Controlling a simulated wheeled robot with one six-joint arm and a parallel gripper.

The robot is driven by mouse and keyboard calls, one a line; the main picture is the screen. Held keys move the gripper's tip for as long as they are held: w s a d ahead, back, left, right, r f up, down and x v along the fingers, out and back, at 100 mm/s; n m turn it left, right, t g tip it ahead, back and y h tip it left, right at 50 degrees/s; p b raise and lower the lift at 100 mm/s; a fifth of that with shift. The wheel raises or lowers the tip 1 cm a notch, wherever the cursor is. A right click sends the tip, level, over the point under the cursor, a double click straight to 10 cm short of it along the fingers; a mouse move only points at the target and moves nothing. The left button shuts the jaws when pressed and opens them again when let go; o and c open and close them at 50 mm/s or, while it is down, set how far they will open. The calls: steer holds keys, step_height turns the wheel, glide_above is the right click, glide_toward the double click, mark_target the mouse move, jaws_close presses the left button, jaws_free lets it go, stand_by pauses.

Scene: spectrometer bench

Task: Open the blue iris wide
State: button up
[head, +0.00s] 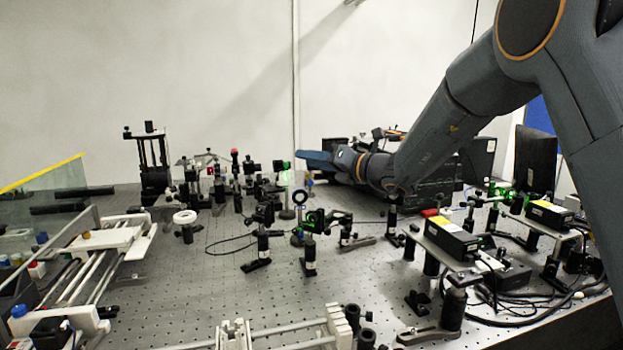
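The blue iris (299,198) is a small blue-rimmed ring on a post, standing upright near the middle of the optical bench (180,290). Its lever and the size of its opening are too small to make out. My gripper (312,160) is at the end of my arm, which reaches in from the right. It is above and slightly right of the iris in the picture, apart from it. I see it from the side, so the gap between its fingers does not show, and I see nothing held in it.
Several posts with optics crowd around the iris, including a mount lit green (284,178) and dark mounts (313,220) in front. A laser box (452,238) stands at the right with cables. A white rail stage (100,245) is at the left. Bare bench lies front left of centre.

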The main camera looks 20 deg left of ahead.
steer(key=shift+r, duration=1.7)
steer(key=shift+r, duration=0.1)
